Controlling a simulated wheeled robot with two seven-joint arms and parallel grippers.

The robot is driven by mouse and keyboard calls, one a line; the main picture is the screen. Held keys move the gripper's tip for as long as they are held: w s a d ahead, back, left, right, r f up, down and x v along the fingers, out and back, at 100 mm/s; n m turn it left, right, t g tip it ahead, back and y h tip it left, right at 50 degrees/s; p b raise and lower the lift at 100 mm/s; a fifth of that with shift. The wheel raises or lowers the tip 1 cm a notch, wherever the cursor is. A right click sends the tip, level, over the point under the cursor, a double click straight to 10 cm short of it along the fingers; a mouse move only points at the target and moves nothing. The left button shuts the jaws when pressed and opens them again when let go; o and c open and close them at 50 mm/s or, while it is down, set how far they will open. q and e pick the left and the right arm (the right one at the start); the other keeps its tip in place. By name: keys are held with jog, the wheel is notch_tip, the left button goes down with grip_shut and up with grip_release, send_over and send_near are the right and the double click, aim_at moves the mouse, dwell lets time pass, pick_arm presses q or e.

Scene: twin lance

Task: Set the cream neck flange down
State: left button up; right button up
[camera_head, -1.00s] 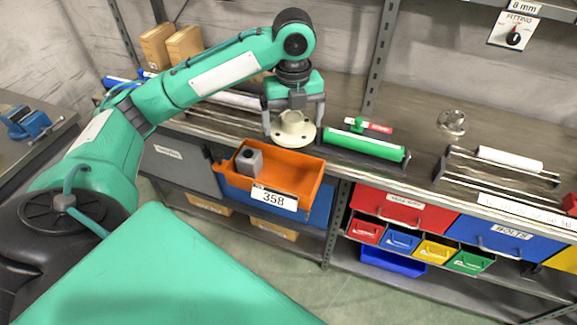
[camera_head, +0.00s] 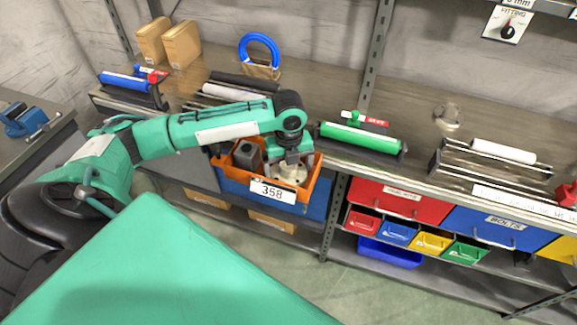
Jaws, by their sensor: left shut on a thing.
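The cream neck flange (camera_head: 288,174) is a round piece with a wide base, low inside the right part of the orange bin (camera_head: 317,172) labelled 358. My left gripper (camera_head: 291,162) points down into the bin and is shut on the flange's neck. The arm and gripper hide part of the flange, and I cannot tell whether its base touches the bin floor. My right gripper is not in view.
A grey block (camera_head: 247,154) stands in the bin's left part, beside the flange. A green roller (camera_head: 360,138) lies on the shelf to the right. A metal flange (camera_head: 448,116) and a white roller (camera_head: 503,151) sit farther right. A blue ring (camera_head: 259,46) stands behind.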

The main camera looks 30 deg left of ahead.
pick_arm(q)
jog(key=shift+f, duration=0.25)
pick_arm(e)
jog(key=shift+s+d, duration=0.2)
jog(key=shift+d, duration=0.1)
pick_arm(q)
jog(key=o, duration=0.7)
jog(key=shift+f, duration=0.1)
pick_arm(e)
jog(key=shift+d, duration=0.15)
pick_arm(q)
notch_tip(320, 180, up, 11)
jog(key=shift+r+b, duration=0.1)
jog(key=shift+b, duration=0.4)
jog(key=shift+r, duration=0.55)
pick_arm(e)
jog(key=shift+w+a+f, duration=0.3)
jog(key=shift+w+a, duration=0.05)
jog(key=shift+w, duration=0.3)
